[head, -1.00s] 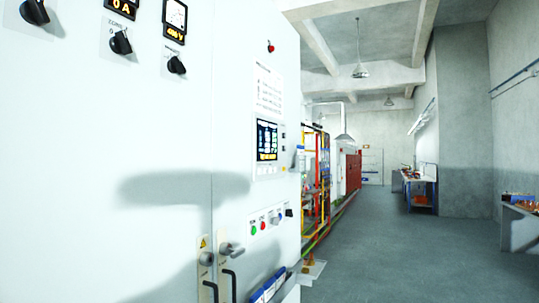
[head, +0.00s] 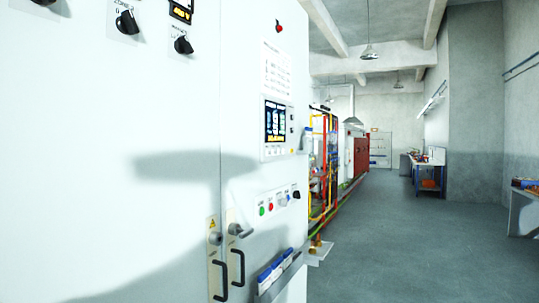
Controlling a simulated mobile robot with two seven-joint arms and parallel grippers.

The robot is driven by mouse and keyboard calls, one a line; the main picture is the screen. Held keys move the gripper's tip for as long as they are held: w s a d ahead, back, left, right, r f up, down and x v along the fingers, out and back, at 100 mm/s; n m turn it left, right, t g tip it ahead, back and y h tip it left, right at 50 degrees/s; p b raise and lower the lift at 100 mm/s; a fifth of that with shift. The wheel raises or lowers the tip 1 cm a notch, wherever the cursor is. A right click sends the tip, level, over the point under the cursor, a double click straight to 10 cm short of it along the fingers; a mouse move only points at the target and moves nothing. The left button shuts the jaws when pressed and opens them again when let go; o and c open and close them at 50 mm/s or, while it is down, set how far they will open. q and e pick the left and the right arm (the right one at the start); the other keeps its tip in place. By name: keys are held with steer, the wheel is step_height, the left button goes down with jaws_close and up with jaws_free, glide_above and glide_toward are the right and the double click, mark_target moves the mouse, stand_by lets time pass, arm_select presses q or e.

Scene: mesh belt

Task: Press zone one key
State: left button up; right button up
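The control cabinet is a tall white panel (head: 110,110) filling the left half of the head view. A small screen (head: 275,121) with blue, white and yellow readouts is set in its right door, with small keys (head: 292,122) beside it. The key labels are too small to read, so I cannot tell which is the zone one key. Below the screen is a row of buttons, with a green button (head: 262,211), a red button (head: 271,206) and a black switch (head: 297,195). Neither gripper shows in the head view.
Black rotary knobs (head: 127,22) sit at the upper left. Door handles (head: 236,265) and a rack of blue-and-white items (head: 275,268) stick out low on the cabinet. Yellow and red pipework (head: 325,170) stands beyond. Open grey floor (head: 400,240) lies to the right, with workbenches (head: 428,165) further off.

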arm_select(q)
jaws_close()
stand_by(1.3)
